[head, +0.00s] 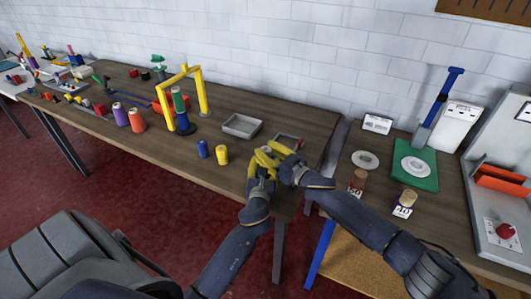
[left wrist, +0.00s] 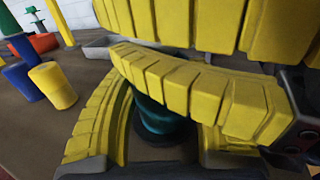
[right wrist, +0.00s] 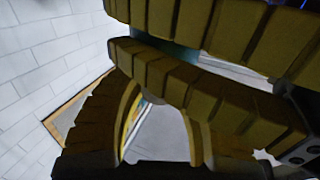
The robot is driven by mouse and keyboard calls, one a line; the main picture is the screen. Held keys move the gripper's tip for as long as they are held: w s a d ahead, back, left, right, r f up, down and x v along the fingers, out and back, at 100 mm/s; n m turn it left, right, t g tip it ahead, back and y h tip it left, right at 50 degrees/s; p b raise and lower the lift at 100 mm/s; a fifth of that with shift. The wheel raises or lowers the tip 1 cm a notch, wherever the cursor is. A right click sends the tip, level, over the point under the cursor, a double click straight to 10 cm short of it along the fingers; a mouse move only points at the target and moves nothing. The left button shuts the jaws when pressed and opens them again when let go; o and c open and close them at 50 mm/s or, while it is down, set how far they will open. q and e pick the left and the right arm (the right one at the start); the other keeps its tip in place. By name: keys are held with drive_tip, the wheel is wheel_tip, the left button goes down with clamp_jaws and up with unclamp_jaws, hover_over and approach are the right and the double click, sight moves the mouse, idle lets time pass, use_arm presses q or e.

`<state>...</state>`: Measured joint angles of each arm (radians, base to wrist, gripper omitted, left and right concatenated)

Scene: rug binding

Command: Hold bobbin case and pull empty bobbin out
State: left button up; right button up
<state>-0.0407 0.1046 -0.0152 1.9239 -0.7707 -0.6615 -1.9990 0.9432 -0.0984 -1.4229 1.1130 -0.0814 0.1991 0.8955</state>
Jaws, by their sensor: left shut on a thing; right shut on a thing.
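My left gripper (head: 259,162) and my right gripper (head: 283,151) meet just above the front right part of the long wooden table, with their yellow fingers close together. A dark teal round piece (left wrist: 160,120), seemingly the bobbin case, sits between the left fingers in the left wrist view. A bit of teal (right wrist: 178,50) also shows between yellow fingers in the right wrist view. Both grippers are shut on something. The fingers hide most of the case and bobbin, so I cannot tell whether the two parts are joined or apart.
A grey tray (head: 242,126) lies behind the grippers, and a second tray (head: 289,140) is partly hidden behind the right one. A blue spool (head: 203,149) and a yellow spool (head: 222,155) stand to the left. A second table with a green mat (head: 408,158) is at right.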

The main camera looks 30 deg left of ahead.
sight(266, 149)
drive_tip(key=shift+r, duration=4)
clamp_jaws()
use_arm(q)
drive_tip(key=o, duration=1.3)
drive_tip(key=shift+c, duration=0.2)
